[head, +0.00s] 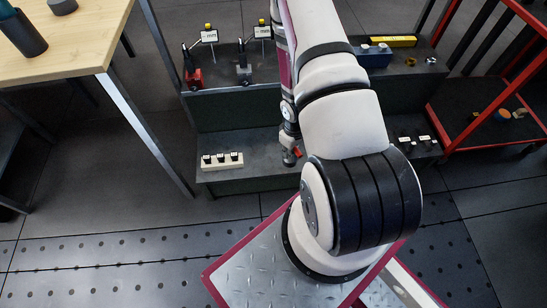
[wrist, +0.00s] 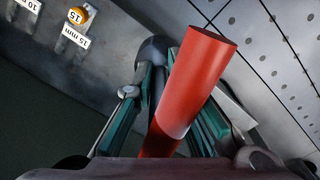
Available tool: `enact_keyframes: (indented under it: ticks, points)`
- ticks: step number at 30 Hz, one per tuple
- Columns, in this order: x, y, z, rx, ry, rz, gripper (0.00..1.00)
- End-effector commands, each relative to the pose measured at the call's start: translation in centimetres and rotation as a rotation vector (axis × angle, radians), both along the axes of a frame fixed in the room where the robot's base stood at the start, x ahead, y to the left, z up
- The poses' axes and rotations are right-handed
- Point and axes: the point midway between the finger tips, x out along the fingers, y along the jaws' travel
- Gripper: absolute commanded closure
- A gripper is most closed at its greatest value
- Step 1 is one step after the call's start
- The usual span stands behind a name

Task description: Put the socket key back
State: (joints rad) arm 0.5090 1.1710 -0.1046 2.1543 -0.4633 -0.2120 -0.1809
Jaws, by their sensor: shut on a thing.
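In the wrist view my gripper (wrist: 172,112) is shut on a red cylinder (wrist: 200,75), which appears to be the socket key's handle. Its flat round end points up and right in the picture; the rest is hidden by the gripper. In the head view my gripper (head: 291,157) is over the lower shelf, with a little red showing at it. A red-based tool (head: 193,76) and a grey-based one (head: 243,68) stand on the upper shelf under white labels. In the wrist view, labels reading 10 mm (wrist: 28,5) and 15 mm (wrist: 76,36) show at top left.
A pale block with several dark pieces (head: 222,160) sits on the lower shelf (head: 262,155), left of my gripper. A blue box (head: 374,56) and yellow case (head: 393,41) are at upper right. A wooden table (head: 75,45) stands left, a red-framed rack (head: 480,105) right.

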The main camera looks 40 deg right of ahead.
Motion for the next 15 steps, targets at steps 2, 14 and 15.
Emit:
enact_keyframes:
  ticks: [2,14,15]
  points:
    - [-2.1,-0.3,-2.5,0.007,0.007,0.015,1.00]
    - [-2.5,-0.9,-5.9,0.016,-0.002,0.048,1.00]
    - [-1.5,-1.0,-6.0,0.016,-0.003,0.048,1.00]
